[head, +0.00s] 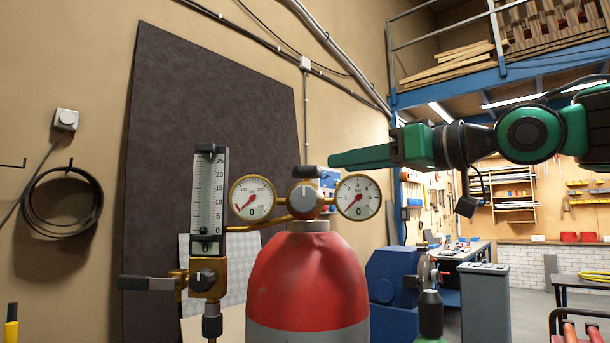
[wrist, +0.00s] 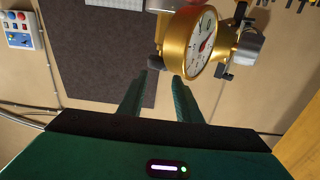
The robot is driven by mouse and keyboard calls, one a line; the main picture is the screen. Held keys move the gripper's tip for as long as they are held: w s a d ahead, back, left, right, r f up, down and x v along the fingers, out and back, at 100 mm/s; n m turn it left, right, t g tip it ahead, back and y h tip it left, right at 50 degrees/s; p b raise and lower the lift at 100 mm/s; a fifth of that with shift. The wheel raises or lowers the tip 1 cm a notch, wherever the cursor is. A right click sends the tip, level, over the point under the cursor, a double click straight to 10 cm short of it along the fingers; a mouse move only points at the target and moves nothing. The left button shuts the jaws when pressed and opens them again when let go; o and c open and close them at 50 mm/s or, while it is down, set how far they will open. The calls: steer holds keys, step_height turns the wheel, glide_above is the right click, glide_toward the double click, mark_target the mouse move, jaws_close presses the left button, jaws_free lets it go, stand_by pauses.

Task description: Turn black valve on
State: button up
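A dark valve handle (head: 307,172) sits on top of the brass regulator, between two round gauges, above the red gas cylinder (head: 306,268). The regulator has a grey front knob (head: 302,195). A second black knob (head: 203,280) is below the flowmeter at the left, with a dark lever (head: 147,283) beside it. My gripper (head: 331,159) points left, just right of and slightly above the top handle in the head view. In the wrist view my gripper (wrist: 160,77) has its fingers apart, with the gold gauge (wrist: 201,43) beyond the right fingertip. I cannot tell whether anything is touched.
The right gauge (head: 357,197) is close below my gripper. The left gauge (head: 252,197) and clear flowmeter tube (head: 208,190) are farther left. A dark panel (head: 200,110) leans on the wall behind. Blue machinery (head: 394,290) and a grey cabinet (head: 482,302) stand at the right.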

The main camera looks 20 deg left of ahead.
mark_target(319, 167)
steer(key=o, duration=0.8)
steer(key=x, duration=1)
steer(key=shift+a, duration=0.35)
steer(key=c, duration=1)
steer(key=shift+w+d, duration=0.15)
steer(key=shift+d, duration=0.1)
steer(key=shift+c, duration=0.2)
steer(key=shift+a+r, duration=0.1)
